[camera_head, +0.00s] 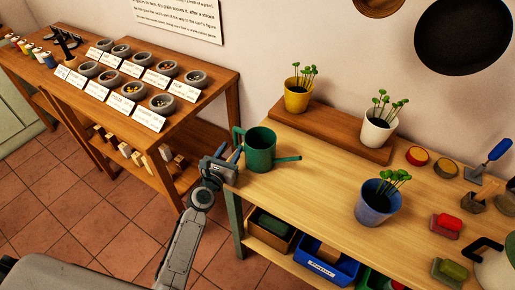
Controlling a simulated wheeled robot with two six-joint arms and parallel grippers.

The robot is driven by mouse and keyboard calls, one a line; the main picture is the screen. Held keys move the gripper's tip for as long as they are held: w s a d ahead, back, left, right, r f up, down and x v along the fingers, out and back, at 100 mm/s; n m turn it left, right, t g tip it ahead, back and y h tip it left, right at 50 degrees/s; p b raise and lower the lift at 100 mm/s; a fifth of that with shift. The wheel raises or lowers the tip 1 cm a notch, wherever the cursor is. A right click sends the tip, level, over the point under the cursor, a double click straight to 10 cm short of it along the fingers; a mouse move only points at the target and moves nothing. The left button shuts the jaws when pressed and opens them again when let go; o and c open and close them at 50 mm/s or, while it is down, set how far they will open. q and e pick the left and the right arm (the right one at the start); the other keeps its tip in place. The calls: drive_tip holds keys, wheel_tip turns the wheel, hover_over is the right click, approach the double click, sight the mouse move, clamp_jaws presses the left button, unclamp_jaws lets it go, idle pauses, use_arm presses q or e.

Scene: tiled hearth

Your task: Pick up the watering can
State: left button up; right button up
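The green watering can (260,151) stands upright on the left end of the wooden table (318,165). Its handle is on the left and its spout points right. My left gripper (229,153) is just left of the can, close to the lower part of its handle. Its two fingers look apart, with nothing seen held between them. I cannot tell whether a finger touches the handle. My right gripper is not in view.
A raised board (335,130) at the back holds a yellow pot (297,99) and a white pot (377,132). A blue pot (376,207) stands to the right. The left shelf (213,93) holds several grey bowls and cards. Bins, including a blue one (325,264), sit below.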

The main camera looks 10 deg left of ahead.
sight(235, 140)
use_arm(q)
drive_tip(key=w, duration=0.5)
drive_tip(key=shift+d+r, duration=0.25)
drive_tip(key=shift+d, duration=0.05)
drive_tip(key=shift+w+f, duration=0.1)
drive_tip(key=shift+w, duration=0.2)
drive_tip(key=shift+s, duration=0.15)
drive_tip(key=shift+c, duration=0.7)
clamp_jaws()
